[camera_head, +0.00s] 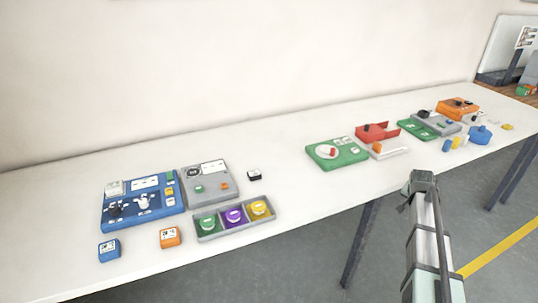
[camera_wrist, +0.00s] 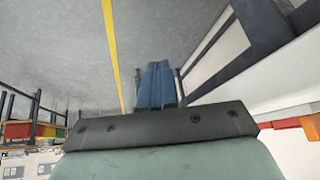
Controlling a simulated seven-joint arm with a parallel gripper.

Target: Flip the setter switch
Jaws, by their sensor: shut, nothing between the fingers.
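A blue panel (camera_head: 143,213) lies on the left part of the table, with a dark knob (camera_head: 116,209) and a white switch-like part (camera_head: 143,202) on it. A grey panel (camera_head: 206,194) with a green and an orange button sits against its right side. Labels are too small to read, so I cannot tell which part is the setter switch. My gripper shows in the wrist view as two blue fingers (camera_wrist: 157,84) held together and empty. In the head view my arm is at the lower right, off the table's front edge, far from the blue panel.
A tray of green, purple and yellow parts (camera_head: 197,230) lies before the grey panel. Small blue (camera_head: 109,249) and orange (camera_head: 170,237) blocks lie in front. A green panel (camera_head: 322,158), red holder (camera_head: 376,130) and orange box (camera_head: 457,108) stand right.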

